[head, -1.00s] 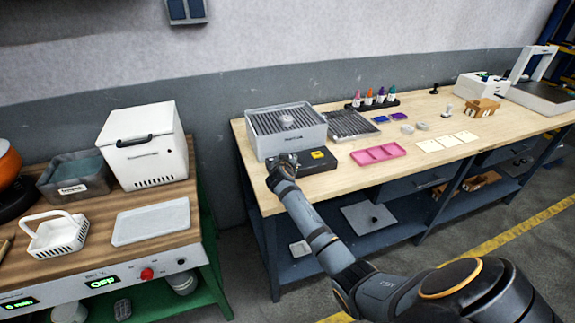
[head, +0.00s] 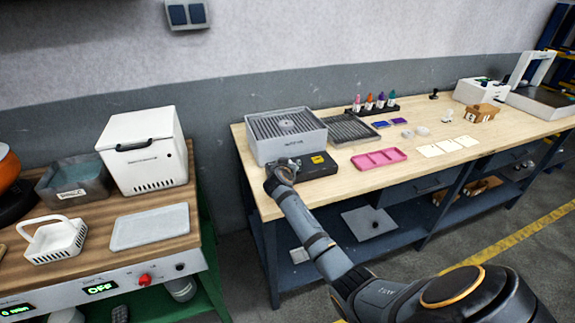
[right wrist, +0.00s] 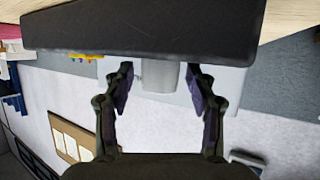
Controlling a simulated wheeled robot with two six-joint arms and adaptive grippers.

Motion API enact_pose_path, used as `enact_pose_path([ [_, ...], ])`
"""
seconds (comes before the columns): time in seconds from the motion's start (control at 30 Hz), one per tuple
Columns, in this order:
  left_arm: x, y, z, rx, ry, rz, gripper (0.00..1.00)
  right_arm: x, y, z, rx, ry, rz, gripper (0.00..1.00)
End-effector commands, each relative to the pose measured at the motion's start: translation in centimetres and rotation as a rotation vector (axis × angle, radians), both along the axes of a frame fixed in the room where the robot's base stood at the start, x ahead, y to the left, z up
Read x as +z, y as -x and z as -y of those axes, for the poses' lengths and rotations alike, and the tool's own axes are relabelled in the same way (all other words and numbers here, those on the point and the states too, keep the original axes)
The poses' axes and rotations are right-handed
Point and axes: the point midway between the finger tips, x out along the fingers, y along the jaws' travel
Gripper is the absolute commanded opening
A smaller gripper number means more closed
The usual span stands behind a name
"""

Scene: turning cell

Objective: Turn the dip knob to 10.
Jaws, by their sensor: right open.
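A dark box (head: 318,166) with a yellow label stands on the wooden bench, in front of the grey slotted unit. My right gripper (head: 280,172) is at the left end of this box in the head view. In the right wrist view the dark box body (right wrist: 140,28) fills the top. A short grey cylinder (right wrist: 157,76), knob-like, shows below its edge. My right gripper (right wrist: 158,85) is open there, with one finger on each side of the cylinder and visible gaps. No scale or number on it is readable. My left gripper is not in view.
The grey slotted unit (head: 287,140) stands behind the dark box. A pink tray (head: 379,159) lies to its right. A separate left counter carries a white lidded box (head: 150,165), a grey tray (head: 150,227) and a front panel with a red knob (head: 145,280) and an OFF display (head: 101,288).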

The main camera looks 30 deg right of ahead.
Motion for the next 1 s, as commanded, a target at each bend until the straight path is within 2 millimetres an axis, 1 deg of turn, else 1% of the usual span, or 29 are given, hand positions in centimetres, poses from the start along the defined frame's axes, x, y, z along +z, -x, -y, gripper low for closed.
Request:
enact_pose_path([
  [0.17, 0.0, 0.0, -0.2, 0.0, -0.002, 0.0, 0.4, 0.4, 0.6, -0.7, 0.001, 0.0, 0.001, 0.57],
  [0.27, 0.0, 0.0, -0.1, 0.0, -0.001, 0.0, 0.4, 1.1, 1.9, -1.8, 0.002, -0.001, 0.003, 0.57],
  [0.4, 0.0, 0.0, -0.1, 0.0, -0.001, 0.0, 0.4, 2.4, 4.5, -4.0, 0.001, -0.004, 0.002, 0.57],
  [0.5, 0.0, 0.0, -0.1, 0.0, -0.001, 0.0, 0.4, 3.3, 6.1, -5.4, 0.002, -0.005, 0.003, 0.57],
  [0.6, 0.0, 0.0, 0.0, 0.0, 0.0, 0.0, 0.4, 3.9, 7.3, -6.4, 0.002, -0.004, 0.002, 0.57],
  [0.77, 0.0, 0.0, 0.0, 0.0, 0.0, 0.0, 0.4, 4.5, 8.3, -7.2, 0.0, -0.001, 0.001, 0.57],
  [1.0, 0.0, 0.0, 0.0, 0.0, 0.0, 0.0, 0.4, 4.6, 8.4, -7.3, -0.001, 0.0, 0.0, 0.57],
])
